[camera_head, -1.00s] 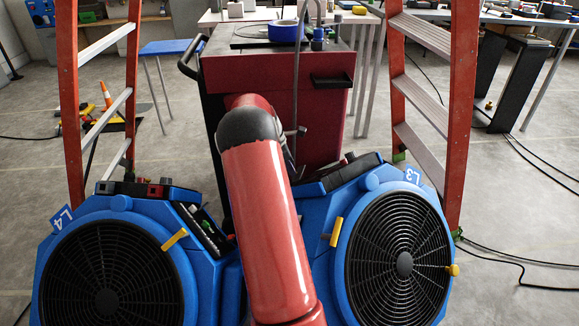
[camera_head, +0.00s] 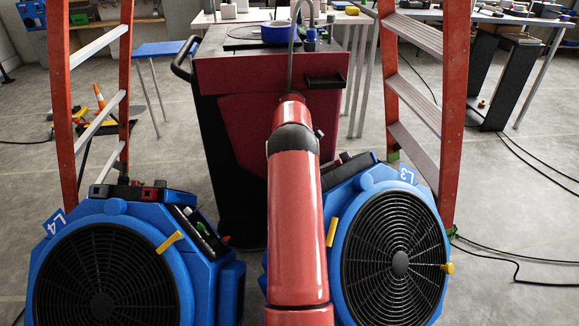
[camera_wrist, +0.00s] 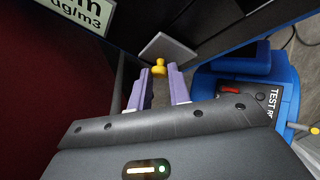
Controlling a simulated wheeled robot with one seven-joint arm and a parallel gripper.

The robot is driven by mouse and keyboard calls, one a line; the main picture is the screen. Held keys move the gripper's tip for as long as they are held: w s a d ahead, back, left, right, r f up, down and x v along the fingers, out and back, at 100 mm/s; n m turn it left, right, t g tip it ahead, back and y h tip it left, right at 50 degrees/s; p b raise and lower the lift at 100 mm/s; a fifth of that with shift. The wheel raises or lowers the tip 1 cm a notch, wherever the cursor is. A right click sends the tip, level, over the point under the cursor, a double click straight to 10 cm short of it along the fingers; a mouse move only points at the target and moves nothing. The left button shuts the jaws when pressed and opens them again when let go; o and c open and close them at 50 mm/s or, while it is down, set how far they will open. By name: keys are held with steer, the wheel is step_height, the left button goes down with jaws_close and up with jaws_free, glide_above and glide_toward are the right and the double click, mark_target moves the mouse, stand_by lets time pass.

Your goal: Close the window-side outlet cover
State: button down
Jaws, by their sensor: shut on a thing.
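In the wrist view, a yellow knob (camera_wrist: 159,66) sits between the tips of the purple fingers of my gripper (camera_wrist: 159,78), which is shut on it. A grey square plate (camera_wrist: 168,49), which looks like the outlet cover, stands tilted just beyond the knob, beside a dark casing. Whether the plate is fully open or partly shut I cannot tell. In the head view my arm hides the gripper, the knob and the plate.
Two blue fans, L4 (camera_head: 110,217) and L3 (camera_head: 371,183), flank my arm. A red and black cart (camera_head: 240,75) stands ahead. Orange ladders rise at left (camera_head: 64,110) and right (camera_head: 458,110). Cables (camera_head: 510,255) lie on the right floor.

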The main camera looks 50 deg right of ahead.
steer(key=shift+s+d+f+m+t+y, duration=0.15)
steer(key=shift+d+m+t+y, duration=0.15)
steer(key=shift+m+y, duration=0.2)
stand_by(0.3)
steer(key=c, duration=1.6)
jaws_free()
steer(key=shift+a, duration=0.1)
